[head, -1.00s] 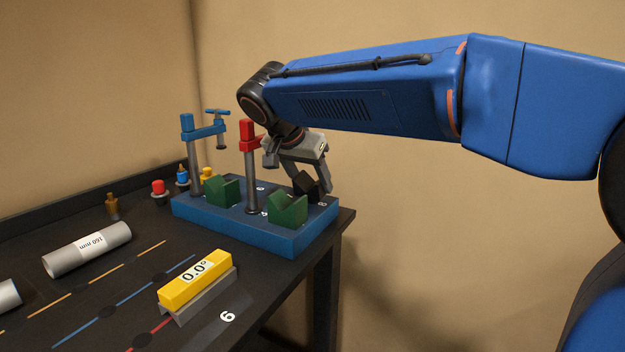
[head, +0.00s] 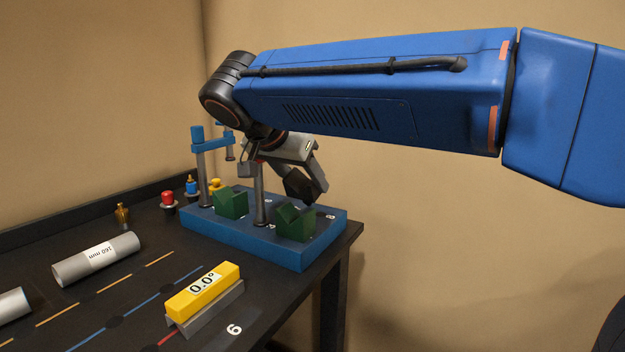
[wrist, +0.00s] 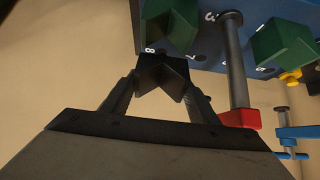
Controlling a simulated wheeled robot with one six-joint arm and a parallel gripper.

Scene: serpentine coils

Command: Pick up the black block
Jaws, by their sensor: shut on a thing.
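The black block (head: 300,186) is dark, with a V-shaped notch that shows in the wrist view (wrist: 161,74). My gripper (head: 306,180) is shut on it, with one finger on each side. In the wrist view my gripper (wrist: 160,88) has the block between its fingertips. The block is tilted and appears held just above the right rear part of the blue base (head: 245,240), behind the front green V-block (head: 295,222). Any gap under it is hard to judge.
A red-topped clamp post (head: 260,195) stands close left of my gripper, and a blue clamp (head: 203,165) is further left. A second green V-block (head: 231,203) sits on the base.

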